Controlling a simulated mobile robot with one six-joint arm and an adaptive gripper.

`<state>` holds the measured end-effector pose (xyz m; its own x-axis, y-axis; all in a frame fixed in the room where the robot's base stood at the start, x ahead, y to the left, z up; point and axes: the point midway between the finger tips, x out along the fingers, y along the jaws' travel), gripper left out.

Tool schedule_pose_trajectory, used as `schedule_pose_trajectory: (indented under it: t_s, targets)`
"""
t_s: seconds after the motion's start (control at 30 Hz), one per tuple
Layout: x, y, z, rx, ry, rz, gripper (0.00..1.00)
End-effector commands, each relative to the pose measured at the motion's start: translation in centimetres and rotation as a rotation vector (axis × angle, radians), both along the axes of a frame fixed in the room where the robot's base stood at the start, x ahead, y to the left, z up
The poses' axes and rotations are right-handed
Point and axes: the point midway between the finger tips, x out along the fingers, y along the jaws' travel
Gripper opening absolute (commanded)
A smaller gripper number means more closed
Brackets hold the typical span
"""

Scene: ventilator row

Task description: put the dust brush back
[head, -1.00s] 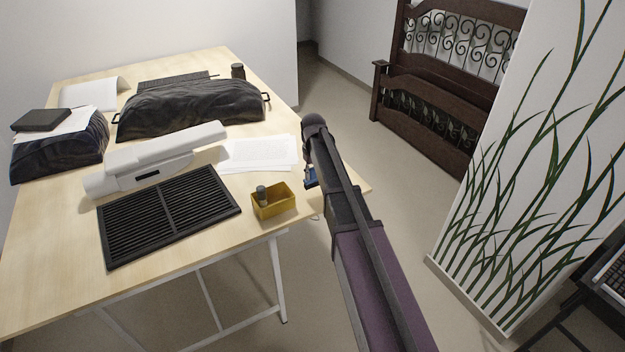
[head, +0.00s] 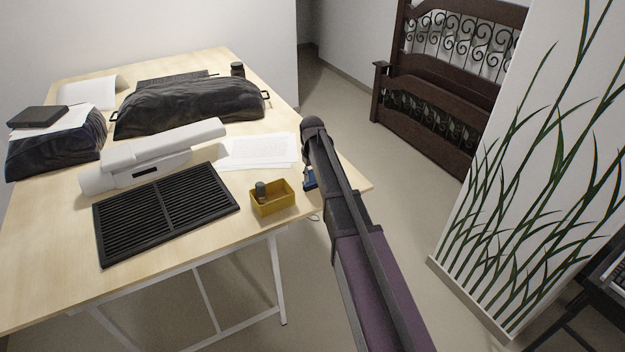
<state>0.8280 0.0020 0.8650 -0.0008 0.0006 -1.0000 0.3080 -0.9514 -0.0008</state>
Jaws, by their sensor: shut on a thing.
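My arm (head: 345,215) reaches up through the middle of the head view and passes in front of the table's right edge. My gripper is not visible; the arm hides whatever lies behind it. I cannot make out a dust brush for certain. A small blue and dark thing (head: 309,178) shows just left of my arm at the table's right side, mostly covered. I cannot tell what it is, or whether it is on the table or held.
The wooden table (head: 50,285) carries a yellow bin (head: 274,204) with a small dark cylinder inside, a black slatted grille (head: 165,213), a white device (head: 160,158), papers (head: 258,152) and dark covered mounds (head: 190,105). Floor right of the table is clear up to a patterned panel (head: 530,170).

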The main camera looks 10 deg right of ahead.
Motion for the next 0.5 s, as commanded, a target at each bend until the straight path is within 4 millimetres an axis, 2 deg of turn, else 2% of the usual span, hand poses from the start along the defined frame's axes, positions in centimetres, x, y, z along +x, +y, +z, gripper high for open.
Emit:
schedule_pose_trajectory:
  t_s: [0.5]
  targets:
    - [-0.01, -0.01, -0.50, 0.000, 0.000, 0.000, 0.04]
